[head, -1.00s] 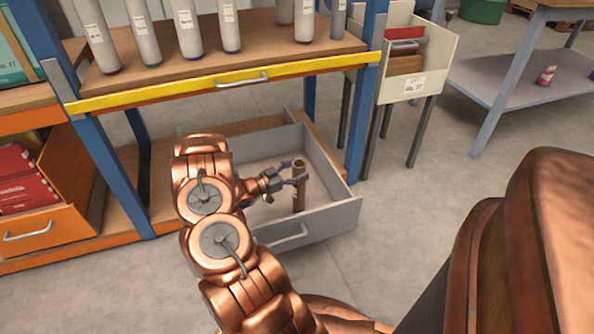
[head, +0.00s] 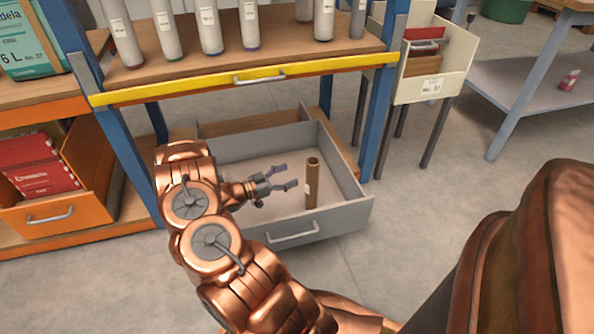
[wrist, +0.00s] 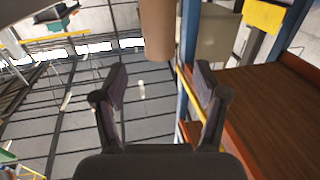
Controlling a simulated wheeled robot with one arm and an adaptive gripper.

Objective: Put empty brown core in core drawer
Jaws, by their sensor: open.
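The core's lower end is partly hidden by the drawer's front wall in the head view.
A shelf with a yellow front edge (head: 190,92) carrying several grey rolls sits above the drawer. Blue posts (head: 375,120) flank it. An orange drawer (head: 40,215) with red boxes is at left. A cream bin (head: 450,85) stands at right. The floor in front is clear.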

